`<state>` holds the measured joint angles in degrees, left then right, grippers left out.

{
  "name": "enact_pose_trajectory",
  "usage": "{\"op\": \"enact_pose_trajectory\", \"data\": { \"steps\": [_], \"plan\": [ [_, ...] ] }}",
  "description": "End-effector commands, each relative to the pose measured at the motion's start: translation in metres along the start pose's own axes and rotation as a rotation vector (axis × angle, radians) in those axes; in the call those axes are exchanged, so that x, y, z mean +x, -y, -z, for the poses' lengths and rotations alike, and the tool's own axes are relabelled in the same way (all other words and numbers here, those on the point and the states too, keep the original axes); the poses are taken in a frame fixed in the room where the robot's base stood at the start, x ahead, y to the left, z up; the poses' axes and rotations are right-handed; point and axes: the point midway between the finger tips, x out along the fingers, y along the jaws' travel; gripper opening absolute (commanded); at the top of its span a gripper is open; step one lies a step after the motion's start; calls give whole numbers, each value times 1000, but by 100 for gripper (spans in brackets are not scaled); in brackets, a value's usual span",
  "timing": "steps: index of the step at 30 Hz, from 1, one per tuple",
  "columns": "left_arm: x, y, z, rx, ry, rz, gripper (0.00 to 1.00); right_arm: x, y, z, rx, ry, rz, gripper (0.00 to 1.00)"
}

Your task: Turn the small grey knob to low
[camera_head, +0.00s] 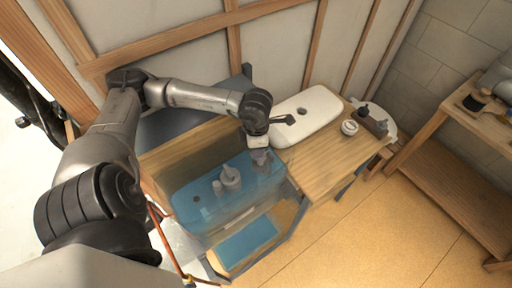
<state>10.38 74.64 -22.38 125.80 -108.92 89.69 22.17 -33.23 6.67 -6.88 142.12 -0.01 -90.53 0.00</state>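My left arm comes in from the left, and its gripper (261,157) points down over the back right part of a translucent blue box (190,200). The fingertips are small and blurred against a greyish shape there, so I cannot tell whether they are open or touch it. Grey fittings (231,180) stand up in the middle of the blue box, with a smaller pale piece beside them. I cannot tell which grey part is the small knob, nor its setting; it may be hidden at the gripper. My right gripper is out of view.
A wooden bench top (318,165) right of the box carries a white lid-like panel (318,106), a white roll (349,127) and small dark items (377,124). A wooden shelf unit (452,185) stands at the right. The floor (350,235) in front is clear.

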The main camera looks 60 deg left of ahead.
Motion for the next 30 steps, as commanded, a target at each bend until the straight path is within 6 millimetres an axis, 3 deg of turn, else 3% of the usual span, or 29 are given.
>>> {"op": "enact_pose_trajectory", "data": {
  "steps": [14,25,30],
  "plan": [
    [9,0,0,0,0,-1,39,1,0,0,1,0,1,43],
    [9,0,0,0,0,-1,6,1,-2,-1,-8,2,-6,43],
    [10,0,0,9,0,-1,4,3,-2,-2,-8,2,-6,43]
  ]
}}
